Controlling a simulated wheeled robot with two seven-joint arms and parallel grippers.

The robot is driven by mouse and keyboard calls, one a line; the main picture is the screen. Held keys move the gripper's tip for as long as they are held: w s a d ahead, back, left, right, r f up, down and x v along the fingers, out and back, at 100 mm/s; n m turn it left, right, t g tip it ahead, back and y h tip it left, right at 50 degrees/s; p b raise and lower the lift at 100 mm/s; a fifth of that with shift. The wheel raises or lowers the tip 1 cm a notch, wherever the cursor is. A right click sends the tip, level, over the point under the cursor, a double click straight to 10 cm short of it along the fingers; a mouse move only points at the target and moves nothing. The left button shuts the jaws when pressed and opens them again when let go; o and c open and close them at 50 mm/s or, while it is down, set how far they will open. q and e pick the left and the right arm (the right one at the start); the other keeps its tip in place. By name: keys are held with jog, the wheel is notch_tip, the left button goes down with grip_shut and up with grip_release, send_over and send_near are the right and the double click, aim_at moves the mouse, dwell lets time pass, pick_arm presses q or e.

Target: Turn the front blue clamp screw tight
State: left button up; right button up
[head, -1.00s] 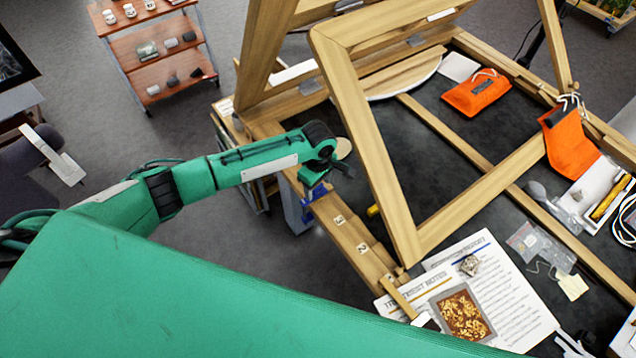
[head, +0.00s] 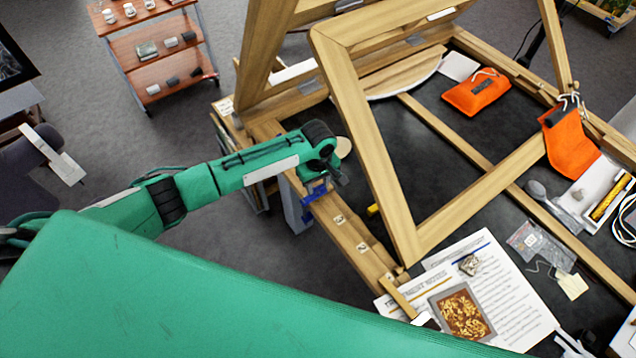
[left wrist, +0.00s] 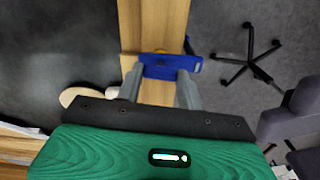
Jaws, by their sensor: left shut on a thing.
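The blue clamp (head: 315,192) sits on the edge of the wooden rail, left of the standing frame. It also shows in the left wrist view (left wrist: 172,66), lying across the rail between my fingertips. My left gripper (head: 328,180) is at this clamp, and its fingers (left wrist: 160,78) are shut on the clamp's blue screw part. The wrist hides part of the clamp in the head view, and how far the screw is turned cannot be told. My right gripper is not in view.
The tilted wooden frame (head: 378,150) rises right beside my left wrist. A yellow piece (head: 374,210) sits near the rail. Printed sheets (head: 520,305) and orange pouches (head: 476,93) lie on the dark table. A shelf cart (head: 160,55) stands farther back, with open floor between.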

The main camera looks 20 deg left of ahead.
pick_arm(q)
jog(key=m, duration=0.4)
jog(key=shift+m, duration=0.3)
jog(key=m, duration=0.3)
jog(key=shift+m, duration=0.3)
jog(key=m, duration=0.4)
jog(key=shift+m, duration=0.3)
jog(key=m, duration=0.4)
jog(key=shift+m, duration=0.3)
jog(key=m, duration=0.3)
jog(key=shift+r, duration=0.1)
jog(key=m, duration=0.7)
jog(key=shift+m, duration=0.4)
jog(key=shift+m+b, duration=0.45)
jog(key=shift+m, duration=1.45)
